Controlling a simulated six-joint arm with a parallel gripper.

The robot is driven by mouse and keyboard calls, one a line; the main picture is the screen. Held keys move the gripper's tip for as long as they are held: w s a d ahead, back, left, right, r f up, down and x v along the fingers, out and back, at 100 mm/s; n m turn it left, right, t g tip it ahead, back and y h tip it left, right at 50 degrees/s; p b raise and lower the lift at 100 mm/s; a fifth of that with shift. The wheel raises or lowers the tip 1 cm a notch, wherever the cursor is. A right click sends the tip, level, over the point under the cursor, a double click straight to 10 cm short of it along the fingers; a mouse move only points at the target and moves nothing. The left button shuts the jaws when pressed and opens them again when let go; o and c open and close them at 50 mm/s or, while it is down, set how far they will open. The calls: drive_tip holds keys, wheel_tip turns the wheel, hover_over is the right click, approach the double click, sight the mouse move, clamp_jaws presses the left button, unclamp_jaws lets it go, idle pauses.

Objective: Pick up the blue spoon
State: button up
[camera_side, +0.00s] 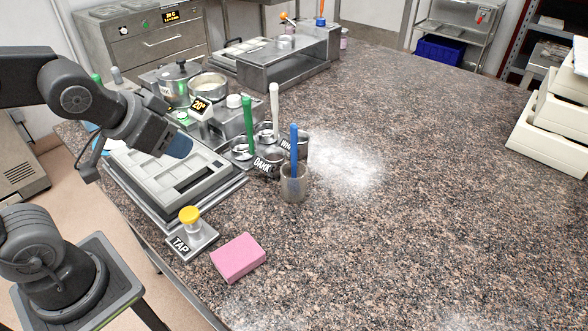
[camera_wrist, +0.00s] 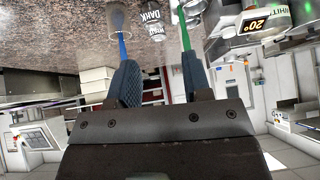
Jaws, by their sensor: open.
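The blue spoon (camera_side: 294,152) stands upright, its lower end in a clear cup (camera_side: 294,190) on the counter. In the wrist view the blue spoon (camera_wrist: 121,35) shows upside down, above and left of the fingers. My gripper (camera_side: 180,146) is up and to the left of the spoon, above the mould tray, apart from it. In the wrist view my gripper (camera_wrist: 166,75) has its two fingers spread with nothing between them.
A green-handled utensil (camera_side: 248,118) and a white-handled one (camera_side: 274,102) stand left of the spoon, by small pots labelled DARK (camera_side: 268,163).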

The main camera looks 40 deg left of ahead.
sight(294, 161)
drive_tip(key=w+d+f+m+t+h, duration=0.1)
drive_tip(key=w+d+f, duration=0.1)
drive_tip(key=w, duration=0.5)
drive_tip(key=w+d+f+m+t+h, duration=0.1)
drive_tip(key=w+d+f+t+h, duration=0.1)
drive_tip(key=w+d, duration=0.3)
drive_tip(key=w+d+f+m+t+h, duration=0.1)
drive_tip(key=w+d+f+t+h, duration=0.1)
drive_tip(key=w, duration=0.6)
wheel_tip(294, 161, down, 2)
drive_tip(key=shift+w+d+f+m, duration=0.1)
drive_tip(key=shift+w+d+m, duration=0.2)
drive_tip(key=shift+d, duration=0.5)
clamp_jaws()
